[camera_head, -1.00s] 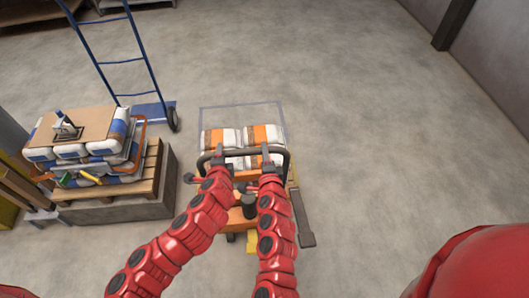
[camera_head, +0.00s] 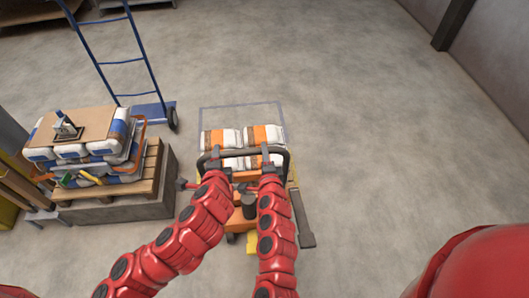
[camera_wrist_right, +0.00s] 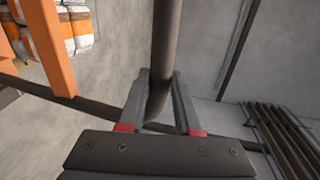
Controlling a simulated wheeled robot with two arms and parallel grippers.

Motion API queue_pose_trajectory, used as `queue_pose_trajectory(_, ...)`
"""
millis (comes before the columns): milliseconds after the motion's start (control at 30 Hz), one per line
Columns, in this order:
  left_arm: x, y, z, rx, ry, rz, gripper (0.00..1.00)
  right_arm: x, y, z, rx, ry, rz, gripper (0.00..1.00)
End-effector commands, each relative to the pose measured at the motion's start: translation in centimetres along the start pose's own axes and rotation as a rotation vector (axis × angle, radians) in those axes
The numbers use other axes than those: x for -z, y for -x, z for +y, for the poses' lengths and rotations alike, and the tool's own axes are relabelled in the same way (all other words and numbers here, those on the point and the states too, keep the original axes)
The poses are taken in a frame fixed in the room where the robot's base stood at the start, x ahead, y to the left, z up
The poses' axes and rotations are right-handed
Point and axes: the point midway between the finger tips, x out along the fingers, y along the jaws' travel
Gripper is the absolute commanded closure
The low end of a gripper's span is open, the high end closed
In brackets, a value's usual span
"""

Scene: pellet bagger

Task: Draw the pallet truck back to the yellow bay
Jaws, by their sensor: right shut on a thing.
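The orange pallet truck (camera_head: 241,218) stands in front of me, carrying white and orange sacks (camera_head: 221,139). Its dark looped handle (camera_head: 280,150) rises toward me. My right gripper (camera_head: 266,160) is at the right part of the handle's top bar; in the right wrist view the gripper (camera_wrist_right: 160,105) has its fingers on either side of the dark bar (camera_wrist_right: 166,45). My left gripper (camera_head: 214,163) is at the left part of the same bar; whether its jaws are closed is unclear. A small yellow patch (camera_head: 252,243) shows by the truck's near end, mostly hidden; I cannot tell if it is the bay.
A wooden pallet (camera_head: 148,180) with stacked sacks sits on a grey block (camera_head: 115,211) at the left. A blue hand truck (camera_head: 152,110) stands behind it. A grey outline (camera_head: 240,105) lies on the floor beyond the truck. The floor to the right is clear up to the wall.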

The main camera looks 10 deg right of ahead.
Motion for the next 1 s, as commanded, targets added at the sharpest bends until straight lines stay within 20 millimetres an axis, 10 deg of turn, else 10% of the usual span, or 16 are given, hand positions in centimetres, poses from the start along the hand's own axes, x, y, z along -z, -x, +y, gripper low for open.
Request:
queue_pose_trajectory(33, 0.0, 0.0, 0.0, 0.000, 0.000, 0.000, 0.40, 0.0, 0.0, 0.1, -0.001, 0.000, 0.000, 1.00)
queue_pose_trajectory(67, 0.0, 0.0, 0.0, 0.000, 0.000, 0.001, 0.40, 0.0, 0.0, 0.1, -0.001, 0.000, 0.000, 0.66)
queue_pose_trajectory(200, 0.0, 0.0, 0.0, 0.001, 0.000, 0.001, 0.40, 0.0, 0.0, 0.1, -0.001, 0.000, 0.000, 0.41)
queue_pose_trajectory(1000, 0.0, 1.6, -2.9, 0.001, 0.000, 0.001, 0.40, 0.0, 4.2, -3.6, 0.001, 0.001, 0.000, 0.40)
